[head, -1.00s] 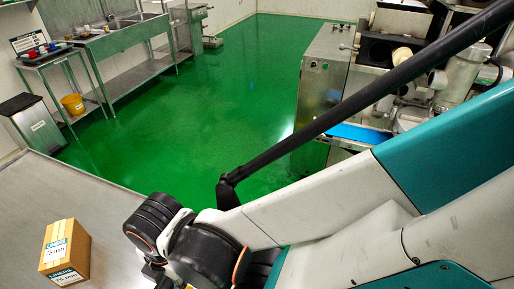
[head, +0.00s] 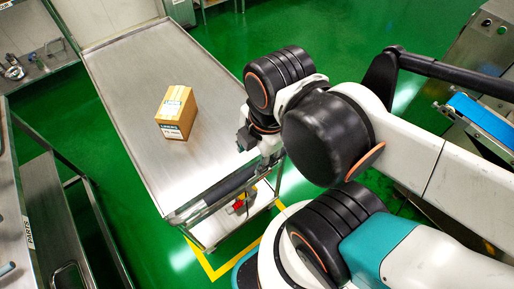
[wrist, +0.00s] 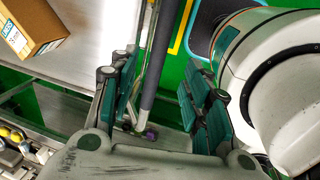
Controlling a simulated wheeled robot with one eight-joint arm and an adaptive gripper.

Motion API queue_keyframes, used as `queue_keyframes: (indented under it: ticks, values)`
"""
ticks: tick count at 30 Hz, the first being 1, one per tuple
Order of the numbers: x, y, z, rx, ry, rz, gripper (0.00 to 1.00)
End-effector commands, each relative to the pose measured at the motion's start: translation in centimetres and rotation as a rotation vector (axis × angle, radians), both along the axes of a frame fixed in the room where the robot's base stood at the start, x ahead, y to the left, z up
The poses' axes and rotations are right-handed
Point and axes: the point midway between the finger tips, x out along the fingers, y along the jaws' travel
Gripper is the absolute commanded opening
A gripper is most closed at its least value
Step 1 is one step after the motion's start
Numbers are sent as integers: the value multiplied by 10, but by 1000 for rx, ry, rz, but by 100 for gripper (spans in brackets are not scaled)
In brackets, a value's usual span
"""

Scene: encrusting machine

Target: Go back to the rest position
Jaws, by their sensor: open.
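My gripper (wrist: 160,98) is open in the wrist view, with dark green pads on both fingers and nothing held between them. The cart's dark push handle shows behind the gap between the fingers. In the head view my gripper (head: 247,140) is small and partly hidden by my wrist, near the front right edge of the cart. My arm is folded, with its elbow on the right of the head view. A cardboard box (head: 176,115) with a pale label stands on the cart top, apart from my gripper. It also shows in the wrist view (wrist: 38,38).
The steel cart (head: 125,75) has a handle (head: 215,190) at its near end. A steel rack (head: 45,205) stands at the left. A blue conveyor belt (head: 482,122) is at the right. Green floor (head: 400,30) is clear beyond the cart's right side.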

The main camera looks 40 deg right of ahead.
Motion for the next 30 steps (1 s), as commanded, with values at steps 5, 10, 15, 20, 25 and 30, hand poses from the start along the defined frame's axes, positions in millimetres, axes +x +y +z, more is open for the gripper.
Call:
queue_keyframes:
  ticks: [5,10,15,20,25,30]
  values:
    - [-2,0,6,0,0,0,44]
    - [-2,0,7,0,0,0,44]
    - [-2,0,7,0,0,0,44]
    - [-2,0,7,0,0,0,44]
    - [1,0,7,6,-8,-30,44]
    - [18,1,10,56,-71,-250,44]
